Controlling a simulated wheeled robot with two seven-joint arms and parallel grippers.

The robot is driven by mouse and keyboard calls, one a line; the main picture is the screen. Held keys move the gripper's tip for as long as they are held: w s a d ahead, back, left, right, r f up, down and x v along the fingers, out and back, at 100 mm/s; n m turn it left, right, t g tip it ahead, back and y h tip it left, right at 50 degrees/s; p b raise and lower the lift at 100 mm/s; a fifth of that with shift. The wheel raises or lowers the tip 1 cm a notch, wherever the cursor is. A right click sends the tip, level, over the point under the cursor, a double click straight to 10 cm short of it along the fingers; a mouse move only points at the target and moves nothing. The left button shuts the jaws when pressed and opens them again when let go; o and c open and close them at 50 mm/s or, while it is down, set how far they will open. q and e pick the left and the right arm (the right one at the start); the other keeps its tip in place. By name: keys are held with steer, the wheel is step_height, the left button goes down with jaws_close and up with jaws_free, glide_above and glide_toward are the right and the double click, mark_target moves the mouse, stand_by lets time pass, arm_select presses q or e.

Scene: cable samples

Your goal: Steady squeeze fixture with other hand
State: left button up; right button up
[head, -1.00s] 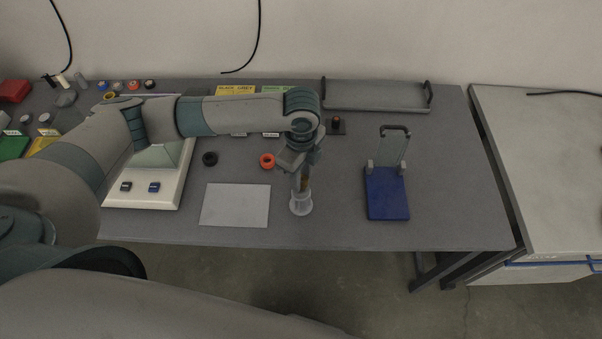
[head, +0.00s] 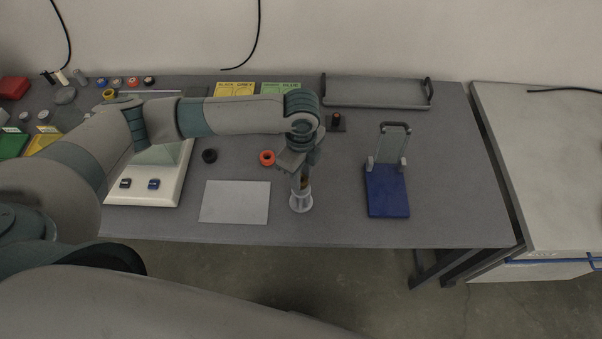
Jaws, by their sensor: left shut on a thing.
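The blue fixture (head: 388,193) with an upright, hinged metal frame and dark handle stands right of centre on the table. I take it to be the squeeze fixture. My left gripper (head: 301,181) points down to its left, apart from it. The gripper is shut on a small brownish piece, mostly hidden by the fingers, at the top of a pale round holder (head: 301,203). I cannot tell whether the piece rests in the holder. My right gripper is not in view.
A light grey plate (head: 234,202) lies left of the holder. An orange ring (head: 267,158) and a black ring (head: 209,156) lie behind it. A grey handled tray (head: 376,93) sits at the back. The table is clear right of the blue fixture.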

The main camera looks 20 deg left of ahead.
arm_select(q)
steer(key=o, duration=1.1)
steer(key=shift+r, duration=0.15)
steer(key=shift+r+b, duration=0.35)
steer(key=shift+r, duration=0.25)
step_height(320, 180, up, 16)
steer(key=b, duration=0.4)
steer(key=shift+d+f, duration=0.1)
steer(key=shift+f, duration=0.05)
